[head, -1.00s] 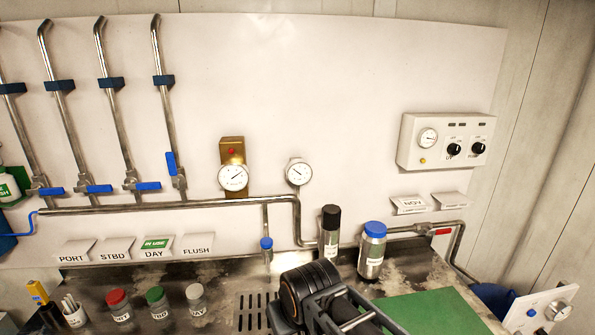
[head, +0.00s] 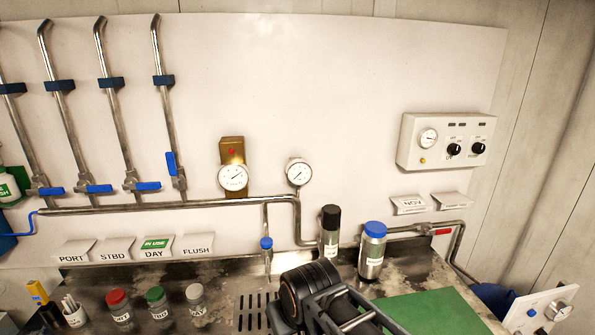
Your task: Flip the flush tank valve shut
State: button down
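Several steel pipes come down the white panel, each with a blue-handled valve. The flush tank valve (head: 171,163) is on the rightmost pipe, and its blue lever stands upright along the pipe. The other levers, such as the one beside it (head: 147,186), lie level across their pipes. The FLUSH label (head: 197,245) is at the right end of the label row. A dark part of my arm shows at the bottom centre, well below and right of the valve. I see no gripper fingers.
Red, green and white-capped jars (head: 157,303) stand on the counter. A black-capped bottle (head: 330,238) and a blue-capped bottle (head: 372,252) stand right of centre. Two gauges, one on a brass block (head: 233,177), sit right of the valve. The panel above them is clear.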

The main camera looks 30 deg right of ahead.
aim_at(170, 157)
jog(key=u, duration=0.6)
jog(key=k, duration=0.65)
jog(key=u, duration=1.35)
jog(key=i, duration=1.55)
jog(key=z, duration=0.9)
jog(key=i, duration=0.35)
jog(key=z, duration=0.3)
